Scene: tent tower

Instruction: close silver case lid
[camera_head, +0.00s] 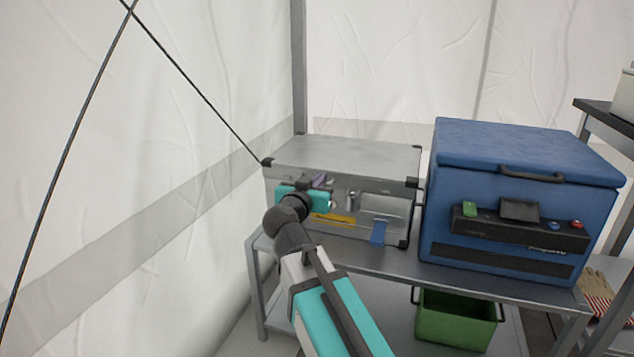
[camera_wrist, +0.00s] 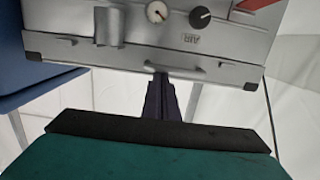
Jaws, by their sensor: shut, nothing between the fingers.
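The silver case (camera_head: 385,215) stands on the metal table beside the blue box. Its broad grey lid (camera_head: 345,153) with black corners is at the top, above objects at the front; whether it lies flush cannot be told. In the wrist view the silver case (camera_wrist: 225,45) fills the upper part, with a gauge, a black knob, a handle and a latch. My gripper (camera_head: 320,181) is at the case's front, below the lid's front edge, partly hidden by my wrist. In the wrist view its dark fingers (camera_wrist: 161,82) are together and empty, near the case's edge; contact is unclear.
The blue box (camera_head: 525,190) with a black handle stands close to the right of the case. A green bin (camera_head: 455,322) sits below the table (camera_head: 470,284). The tent wall (camera_head: 190,120) is to the left, with dark cables in front of it.

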